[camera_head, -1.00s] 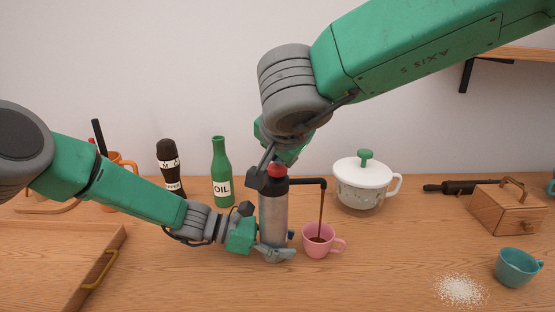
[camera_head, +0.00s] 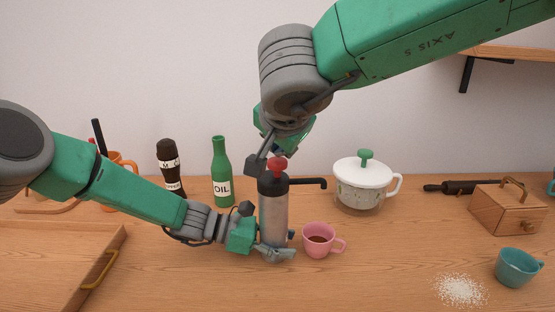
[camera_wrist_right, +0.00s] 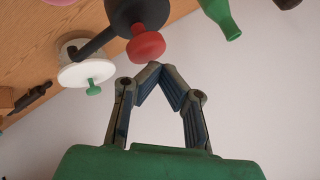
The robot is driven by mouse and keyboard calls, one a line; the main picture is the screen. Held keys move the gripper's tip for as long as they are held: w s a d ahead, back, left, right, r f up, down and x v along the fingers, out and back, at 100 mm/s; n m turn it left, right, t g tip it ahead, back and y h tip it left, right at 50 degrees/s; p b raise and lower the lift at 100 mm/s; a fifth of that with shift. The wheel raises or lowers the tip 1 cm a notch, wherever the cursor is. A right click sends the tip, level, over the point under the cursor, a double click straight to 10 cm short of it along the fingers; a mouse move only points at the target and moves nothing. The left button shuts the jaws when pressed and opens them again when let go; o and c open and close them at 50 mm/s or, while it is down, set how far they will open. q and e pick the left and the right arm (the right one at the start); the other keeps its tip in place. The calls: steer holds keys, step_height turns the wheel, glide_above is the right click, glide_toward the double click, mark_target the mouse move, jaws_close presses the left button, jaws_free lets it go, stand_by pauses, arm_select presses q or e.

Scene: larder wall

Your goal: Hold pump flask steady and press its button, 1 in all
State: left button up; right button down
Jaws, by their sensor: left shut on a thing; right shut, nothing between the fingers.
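The pump flask (camera_head: 273,217) stands upright on the counter, with a grey body, black top, black spout and red button (camera_head: 277,164). My left gripper (camera_head: 275,252) is shut on the flask low on its body. My right gripper (camera_head: 262,160) is shut and empty, just above and beside the button. In the right wrist view its fingertips (camera_wrist_right: 156,68) meet close to the red button (camera_wrist_right: 146,47), seemingly apart from it. The button stands raised above the black top. A pink cup (camera_head: 319,241) stands under the spout with dark brown liquid in it.
A green oil bottle (camera_head: 221,172) and a dark mill (camera_head: 170,167) stand left of the flask. A white lidded pot (camera_head: 361,186) is behind right. A wooden box (camera_head: 507,207), teal cup (camera_head: 517,267) and white spill (camera_head: 461,290) lie farther right. A wooden tray (camera_head: 60,265) is front left.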

mark_target(278, 160)
steer(key=shift+r, duration=0.4)
steer(key=shift+r, duration=2.5)
arm_select(q)
steer(key=o, duration=1.1)
steer(key=shift+c, duration=0.2)
